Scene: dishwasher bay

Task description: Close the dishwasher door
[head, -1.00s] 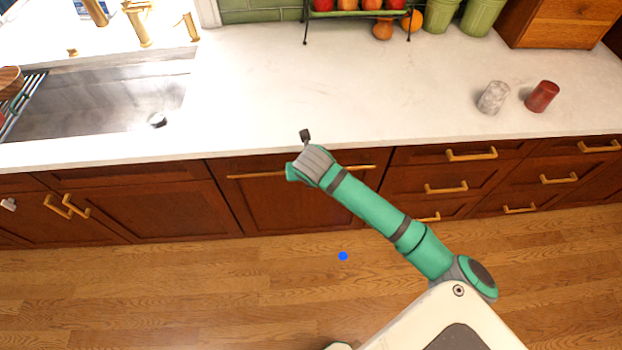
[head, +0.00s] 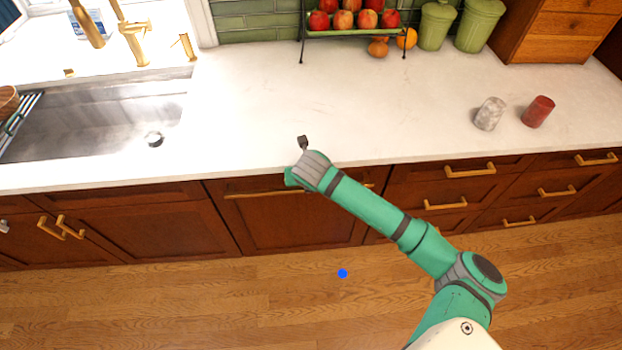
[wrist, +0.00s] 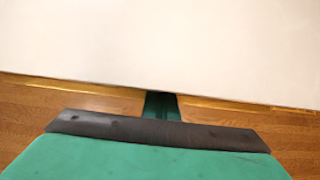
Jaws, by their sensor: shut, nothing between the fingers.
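The dishwasher door (head: 275,222) is a dark wood panel under the counter, with a long gold handle (head: 250,193) along its top. In the head view it stands upright and looks flush with the cabinet fronts on both sides. My gripper (head: 291,177) is at the counter's front edge, above the door's top; my wrist and forearm hide part of the handle. In the wrist view my gripper's green finger (wrist: 161,105) is shut and empty, close to the white edge. Contact with the door cannot be told.
The white countertop (head: 370,110) overhangs the door. A sink (head: 90,110) is at left. A grey cup (head: 489,114) and a red cup (head: 538,111) stand at right, away from my arm. The wood floor (head: 200,300) in front is clear.

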